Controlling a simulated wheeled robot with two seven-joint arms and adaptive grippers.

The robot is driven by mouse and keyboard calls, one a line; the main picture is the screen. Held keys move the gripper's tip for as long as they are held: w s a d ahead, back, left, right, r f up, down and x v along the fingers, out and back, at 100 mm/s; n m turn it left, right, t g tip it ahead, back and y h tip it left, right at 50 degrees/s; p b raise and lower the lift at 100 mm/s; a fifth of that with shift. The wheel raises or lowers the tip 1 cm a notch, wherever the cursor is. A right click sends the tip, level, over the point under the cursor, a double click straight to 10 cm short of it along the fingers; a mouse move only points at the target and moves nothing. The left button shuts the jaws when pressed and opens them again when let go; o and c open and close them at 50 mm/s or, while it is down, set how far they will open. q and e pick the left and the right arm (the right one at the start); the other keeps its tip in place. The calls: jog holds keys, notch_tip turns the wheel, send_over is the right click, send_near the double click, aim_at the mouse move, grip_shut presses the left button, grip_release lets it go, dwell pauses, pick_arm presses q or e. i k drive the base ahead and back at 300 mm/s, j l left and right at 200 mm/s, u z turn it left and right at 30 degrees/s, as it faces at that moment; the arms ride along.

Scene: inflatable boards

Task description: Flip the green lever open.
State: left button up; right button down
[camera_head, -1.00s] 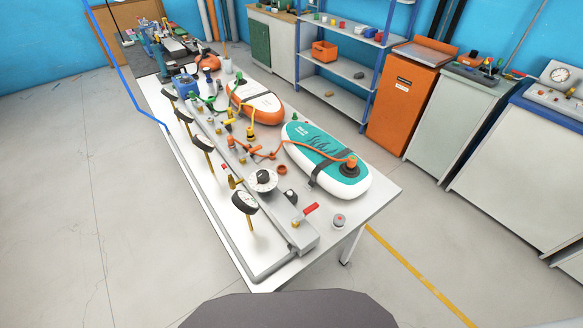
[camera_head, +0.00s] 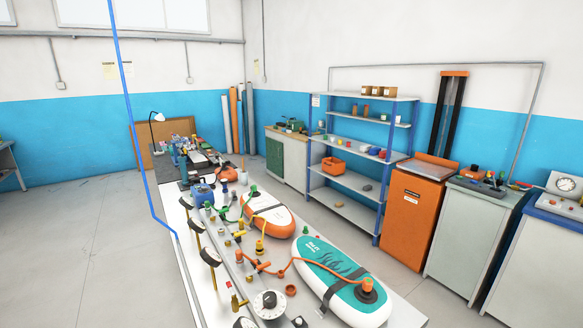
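A small green part (camera_head: 224,211) shows among the fittings along the grey manifold on the long white table (camera_head: 190,270). It looks like the green lever, but it is too small to tell whether it is open or shut. A white board with an orange rim (camera_head: 270,216) lies just right of these fittings. A teal and white board (camera_head: 336,275) lies nearer, with an orange hose running to its valve. Neither of my grippers is in view.
Gauges and a dial (camera_head: 268,304) line the table's near part. A blue-framed shelf (camera_head: 349,182), an orange cabinet (camera_head: 414,216) and grey cabinets stand along the right wall. A thin blue line (camera_head: 137,130) hangs at the left. The floor left of the table is clear.

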aim_at(225, 210)
jog(key=k+j, duration=0.1)
jog(key=j, duration=0.4)
jog(key=j+z, duration=0.15)
jog(key=j, duration=1.15)
jog(key=i+j, duration=0.15)
jog(key=j, duration=0.2)
jog(key=i+j, duration=0.1)
jog(key=j, duration=0.25)
jog(key=i+j+z, duration=0.1)
jog(key=j, duration=0.2)
jog(key=i+j, duration=0.2)
jog(key=i, duration=0.15)
jog(key=i+j+z, duration=0.1)
jog(key=i, duration=0.55)
